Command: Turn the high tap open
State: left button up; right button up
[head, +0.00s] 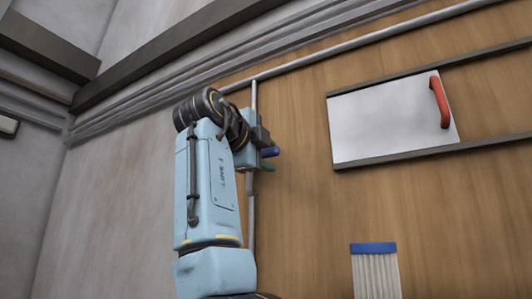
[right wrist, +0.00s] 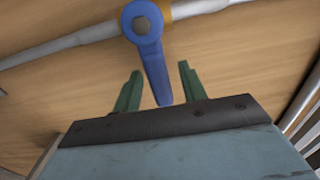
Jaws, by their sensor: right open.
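The tap's blue lever handle (right wrist: 155,70) shows in the right wrist view, its round hub mounted on a grey pipe (right wrist: 85,36) with a yellow-orange part (right wrist: 165,12) behind the hub. The lever points down in that picture, its end between the two green fingers of my right gripper (right wrist: 160,83). The fingers are apart, with a gap on both sides of the lever. In the head view a bit of the blue handle (head: 270,152) shows just past my right gripper (head: 268,160), and my arm hides the rest of the tap. My left gripper is not in view.
A wooden panel (head: 300,215) stands behind the pipe. A white sliding plate (head: 380,120) with a red handle (head: 440,102) sits between dark rails at right. A blue-topped strip brush or curtain (head: 374,249) is at the bottom. The area left of my arm is bare wall.

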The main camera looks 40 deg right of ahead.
jog(key=shift+c, duration=0.3)
grip_shut()
jog(key=shift+r+n, duration=0.1)
jog(key=shift+n, duration=0.2)
jog(key=r+n, duration=0.1)
jog(key=n, duration=0.2)
jog(key=shift+w+r, duration=0.15)
jog(key=shift+r, duration=0.2)
jog(key=shift+w+a+r+n, duration=0.15)
jog(key=shift+r+n, duration=0.25)
jog(key=shift+n, duration=0.5)
jog(key=shift+w+a+r+n, duration=0.1)
jog(key=shift+w+r+n, duration=0.2)
jog(key=shift+n, duration=0.6)
jog(key=shift+o, duration=0.3)
grip_release()
jog(key=shift+s+r, duration=0.1)
